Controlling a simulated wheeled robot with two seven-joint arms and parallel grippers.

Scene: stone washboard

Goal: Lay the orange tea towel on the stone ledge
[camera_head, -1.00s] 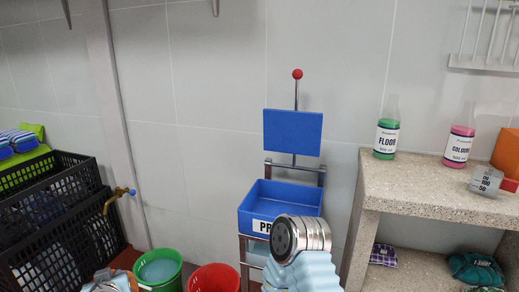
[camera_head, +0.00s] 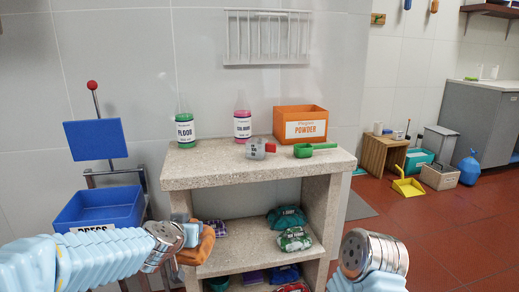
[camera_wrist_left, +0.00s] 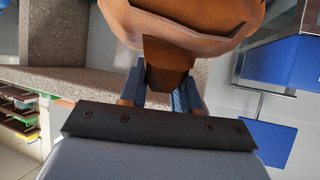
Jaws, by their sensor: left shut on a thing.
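The orange tea towel (camera_head: 199,246) is a bunched cloth in my left gripper (camera_head: 188,236), in front of the left side of the stone stand and below its top. In the left wrist view, the towel (camera_wrist_left: 190,22) hangs between the blue fingers of my left gripper (camera_wrist_left: 162,88), which is shut on a narrow fold of it. The pale speckled stone ledge (camera_head: 215,166) is the top slab of the stand, with its front left part bare. My right gripper is out of view; only a link of my right arm shows at the bottom.
On the ledge are a green bottle (camera_head: 184,130), a pink bottle (camera_head: 242,126), an orange powder box (camera_head: 301,123), a grey-and-red item (camera_head: 258,148) and a green scoop (camera_head: 304,150). The lower shelf (camera_head: 247,247) holds folded cloths. A blue tray (camera_head: 99,208) stands left.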

